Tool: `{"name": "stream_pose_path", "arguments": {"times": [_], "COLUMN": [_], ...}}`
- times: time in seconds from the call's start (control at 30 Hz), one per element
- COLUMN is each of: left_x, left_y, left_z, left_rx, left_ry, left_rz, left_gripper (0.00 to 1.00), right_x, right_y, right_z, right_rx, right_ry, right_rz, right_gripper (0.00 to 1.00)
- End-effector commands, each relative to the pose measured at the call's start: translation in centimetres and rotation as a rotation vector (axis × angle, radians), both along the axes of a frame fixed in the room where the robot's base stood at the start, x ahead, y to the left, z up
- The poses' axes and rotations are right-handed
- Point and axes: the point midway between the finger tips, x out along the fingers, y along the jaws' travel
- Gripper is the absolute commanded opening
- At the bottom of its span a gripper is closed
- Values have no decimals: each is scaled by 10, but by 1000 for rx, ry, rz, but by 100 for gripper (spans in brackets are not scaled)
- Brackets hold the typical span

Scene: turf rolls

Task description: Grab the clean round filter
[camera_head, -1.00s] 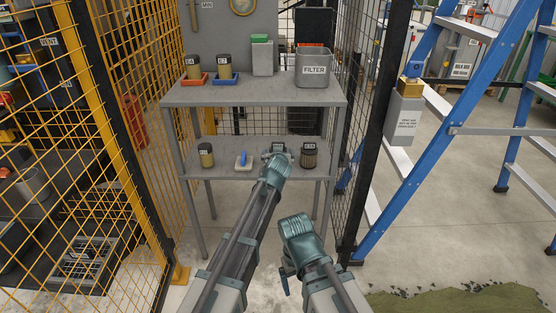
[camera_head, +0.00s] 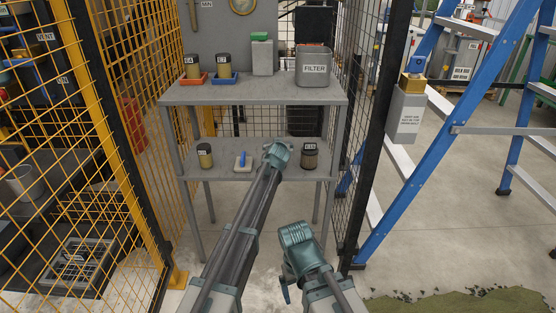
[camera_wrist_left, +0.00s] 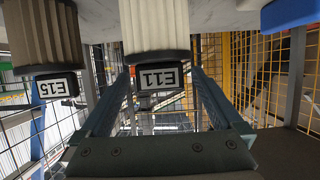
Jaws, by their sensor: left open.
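A pale pleated filter with a dark cap labelled E11 (camera_wrist_left: 155,40) stands on the lower shelf. My left gripper (camera_wrist_left: 162,88) is open, its fingers on either side of E11; I cannot tell whether they touch it. In the head view my left gripper (camera_head: 278,154) hides E11. A browner pleated filter labelled E15 (camera_head: 310,157) stands to its right; it also shows in the left wrist view (camera_wrist_left: 44,35). Another dark-capped filter (camera_head: 205,156) stands at the shelf's left. My right gripper (camera_head: 287,284) hangs low in front of the rack; its jaw opening is unclear.
A blue-handled tool (camera_head: 243,160) lies on the lower shelf (camera_head: 222,168) left of my left gripper. Mesh fences flank the rack.

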Motion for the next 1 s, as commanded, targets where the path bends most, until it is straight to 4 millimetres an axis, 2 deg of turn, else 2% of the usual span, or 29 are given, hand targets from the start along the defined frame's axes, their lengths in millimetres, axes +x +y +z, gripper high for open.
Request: {"name": "stream_pose_path", "arguments": {"times": [0.17,0.2,0.73,1.0], "left_x": [0,0,0,0], "left_y": [0,0,0,0], "left_z": [0,0,0,0], "left_rx": [0,0,0,0], "left_ry": [0,0,0,0], "left_rz": [0,0,0,0], "left_gripper": [100,96,1,0], "right_x": [0,0,0,0], "right_y": [0,0,0,0], "right_z": [0,0,0,0], "right_rx": [0,0,0,0], "right_ry": [0,0,0,0], "right_rz": [0,0,0,0], "right_gripper": [94,94,94,94]}}
